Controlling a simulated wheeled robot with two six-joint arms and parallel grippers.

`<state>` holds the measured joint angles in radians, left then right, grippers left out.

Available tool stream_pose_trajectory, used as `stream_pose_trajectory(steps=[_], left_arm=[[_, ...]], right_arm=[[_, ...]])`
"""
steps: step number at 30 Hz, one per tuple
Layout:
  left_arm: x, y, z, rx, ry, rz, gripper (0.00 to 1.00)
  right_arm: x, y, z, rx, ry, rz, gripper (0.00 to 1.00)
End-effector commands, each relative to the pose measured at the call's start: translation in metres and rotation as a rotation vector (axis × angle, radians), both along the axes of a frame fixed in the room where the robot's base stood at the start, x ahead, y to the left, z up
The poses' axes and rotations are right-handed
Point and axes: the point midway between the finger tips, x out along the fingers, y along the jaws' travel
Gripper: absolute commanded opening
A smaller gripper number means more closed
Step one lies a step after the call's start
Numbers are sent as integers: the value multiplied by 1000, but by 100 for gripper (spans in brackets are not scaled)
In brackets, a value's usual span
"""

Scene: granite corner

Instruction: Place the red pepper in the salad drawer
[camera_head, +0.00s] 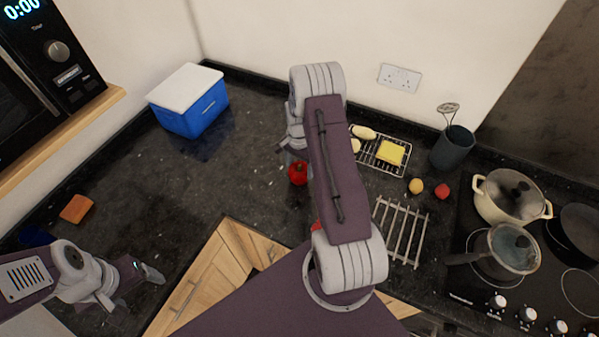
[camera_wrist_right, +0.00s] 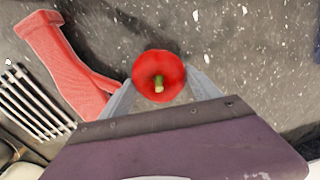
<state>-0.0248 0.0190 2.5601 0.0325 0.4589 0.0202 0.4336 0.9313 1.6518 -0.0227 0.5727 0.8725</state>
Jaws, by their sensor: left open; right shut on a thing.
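The red pepper (camera_head: 298,173) is over the dark granite counter, just below my right gripper in the head view. In the right wrist view the pepper (camera_wrist_right: 158,72), green stem towards the camera, sits between the two fingers of my right gripper (camera_wrist_right: 161,84), which is shut on it. I cannot tell whether it still touches the counter. My right arm hides most of that gripper in the head view. My left gripper (camera_head: 146,277) is open and empty at the lower left, over the counter. I cannot make out a salad drawer in either view.
A blue box with a white lid (camera_head: 192,109) stands at the back left. A red object (camera_wrist_right: 66,62) lies beside the pepper, left in the wrist view.

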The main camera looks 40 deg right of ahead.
Motion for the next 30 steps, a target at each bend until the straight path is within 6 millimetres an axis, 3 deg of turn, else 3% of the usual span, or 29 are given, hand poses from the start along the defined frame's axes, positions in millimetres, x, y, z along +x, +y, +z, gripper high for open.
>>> stream_pose_trajectory(steps=[7, 12, 24, 30], left_arm=[[0, 0, -7, 0, 0, 0, 76], [0, 0, -20, 0, 0, 0, 76], [0, 0, -44, 0, 0, 0, 76], [0, 0, -47, 0, 0, 0, 76]], right_arm=[[1, 0, 11, -2, -4, 0, 22], [-1, -2, 41, -2, -6, -1, 22], [-85, -39, 94, -2, -3, -5, 22], [-104, -47, 108, -1, -1, -1, 22]])
